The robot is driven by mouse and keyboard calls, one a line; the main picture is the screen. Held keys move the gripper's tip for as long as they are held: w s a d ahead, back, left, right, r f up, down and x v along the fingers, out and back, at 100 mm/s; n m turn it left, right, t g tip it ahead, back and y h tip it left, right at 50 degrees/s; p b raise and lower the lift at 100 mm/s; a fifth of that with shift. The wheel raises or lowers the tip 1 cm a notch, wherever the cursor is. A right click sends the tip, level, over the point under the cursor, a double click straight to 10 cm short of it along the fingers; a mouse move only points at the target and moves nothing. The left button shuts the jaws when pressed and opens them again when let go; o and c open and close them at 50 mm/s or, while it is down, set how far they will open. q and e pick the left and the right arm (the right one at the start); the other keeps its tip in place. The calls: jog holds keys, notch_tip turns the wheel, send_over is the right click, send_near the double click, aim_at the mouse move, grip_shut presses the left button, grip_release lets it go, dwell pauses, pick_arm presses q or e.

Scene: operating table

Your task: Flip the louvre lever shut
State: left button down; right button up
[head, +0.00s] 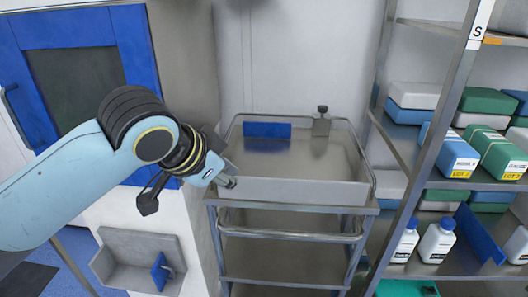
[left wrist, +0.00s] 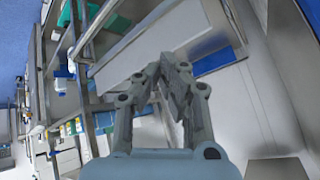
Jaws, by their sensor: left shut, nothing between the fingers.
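My left gripper (head: 228,183) is shut and empty by the left front corner of the metal cart. Its closed fingers show in the left wrist view (left wrist: 172,72), with nothing between them. I cannot clearly make out a louvre lever. A small blue piece (head: 160,271) sits in a grey wall box (head: 122,262) below and left of the gripper, apart from it; I cannot tell whether it is the lever. A dark panel in a blue frame (head: 130,50) is on the wall at upper left, with a bar handle (head: 12,112). My right gripper is not in view.
The metal cart (head: 300,190) has a railed top with a blue plate (head: 267,130) and a black-knobbed piece (head: 322,120) at its back. A metal shelf rack (head: 425,145) with boxes and bottles stands at right. Blue floor shows at lower left.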

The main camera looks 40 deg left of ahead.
pick_arm(q)
jog(key=w+a+r+m+t, duration=0.1)
jog(key=w+r+m+t, duration=0.2)
jog(key=r, duration=0.8)
jog(key=w+a+r+m+t+h, duration=0.15)
jog(key=w+r, duration=0.35)
jog(key=r, duration=0.5)
jog(key=w+r+m+t+y, duration=0.1)
jog(key=w+r+t, duration=0.25)
jog(key=r, duration=0.75)
jog(key=s+r+m+t+h, duration=0.2)
jog(key=s+r+m+t, duration=0.1)
jog(key=r, duration=1.1)
jog(key=s+r+m+t+h, duration=0.2)
jog(key=s+r+m, duration=0.15)
jog(key=r, duration=1.05)
jog(key=w+a+r+p, duration=0.1)
jog(key=w+a+p, duration=0.1)
jog(key=w+p, duration=0.9)
jog(key=shift+w+r, duration=0.2)
jog(key=shift+w, duration=0.5)
